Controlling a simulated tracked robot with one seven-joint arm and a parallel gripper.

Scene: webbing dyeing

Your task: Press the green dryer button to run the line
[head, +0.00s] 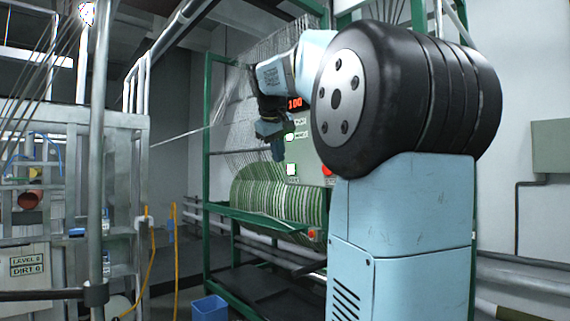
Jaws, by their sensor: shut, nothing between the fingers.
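The dryer's pale control panel (306,152) stands behind my arm, inside a green frame. A red display reading 100 (295,103) is at its top. A small green-and-white lit spot (297,136) and a pale square (292,169) show below the display; I cannot tell for sure which is the green dryer button. A red button (327,170) is at the right, partly behind my arm's body. My gripper (278,155) is shut and empty, pointing down in front of the panel's left side, close to the pale square. Contact cannot be judged.
Green-and-white webbing (280,203) wraps a drum below the panel, with many thin strands fanning up behind it. A green frame (207,150) surrounds it. A blue bin (209,308) stands on the floor. Metal posts and railings (97,150) fill the left.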

